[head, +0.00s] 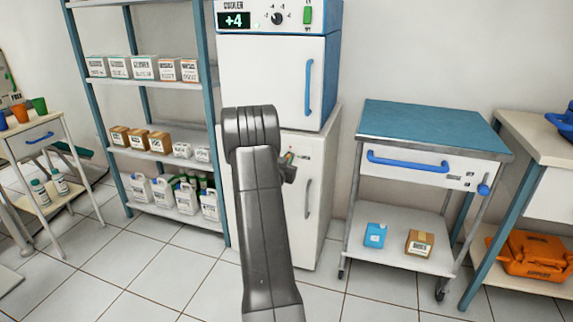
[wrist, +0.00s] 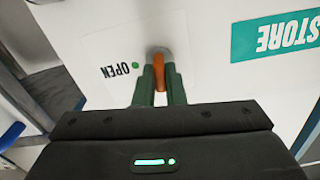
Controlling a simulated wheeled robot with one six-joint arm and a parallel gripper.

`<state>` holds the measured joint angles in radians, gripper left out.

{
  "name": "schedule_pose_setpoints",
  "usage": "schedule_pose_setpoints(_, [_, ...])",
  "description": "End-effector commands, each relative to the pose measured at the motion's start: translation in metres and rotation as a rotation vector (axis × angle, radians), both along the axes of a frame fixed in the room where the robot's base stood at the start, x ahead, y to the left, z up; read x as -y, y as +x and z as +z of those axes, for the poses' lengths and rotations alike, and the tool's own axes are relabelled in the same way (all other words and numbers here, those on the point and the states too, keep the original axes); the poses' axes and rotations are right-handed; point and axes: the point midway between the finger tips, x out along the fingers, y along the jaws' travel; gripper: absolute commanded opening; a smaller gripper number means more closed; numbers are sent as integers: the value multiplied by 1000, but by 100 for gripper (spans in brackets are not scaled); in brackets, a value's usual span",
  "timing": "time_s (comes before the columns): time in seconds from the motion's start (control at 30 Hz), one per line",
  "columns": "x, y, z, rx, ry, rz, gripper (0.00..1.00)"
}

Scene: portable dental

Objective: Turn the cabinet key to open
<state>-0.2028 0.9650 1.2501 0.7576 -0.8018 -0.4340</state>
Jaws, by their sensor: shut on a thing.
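The white cabinet (head: 325,160) stands under the cooler in the head view. In the wrist view its door face (wrist: 200,60) shows a round grey lock (wrist: 158,51) with an orange key (wrist: 159,74) in it. The word OPEN (wrist: 115,71) and a green dot (wrist: 135,66) are printed left of the lock. My gripper (wrist: 160,80) has its two green fingers shut on the key, one on each side. In the head view my arm hides much of the cabinet's left part, and my gripper (head: 289,166) shows only partly at the door.
The cooler (head: 270,70) with a blue handle sits on top of the cabinet. A shelf rack (head: 150,87) with boxes and bottles stands to the left. A blue-topped cart (head: 430,128) stands to the right. Some tiled floor (head: 335,300) is clear in front.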

Motion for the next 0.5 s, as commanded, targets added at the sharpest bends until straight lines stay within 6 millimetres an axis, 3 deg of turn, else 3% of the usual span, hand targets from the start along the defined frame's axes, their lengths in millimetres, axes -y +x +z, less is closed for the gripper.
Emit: schedule_pose_setpoints(0.5, [2, -1, -5, 149, 452, -1, 0])
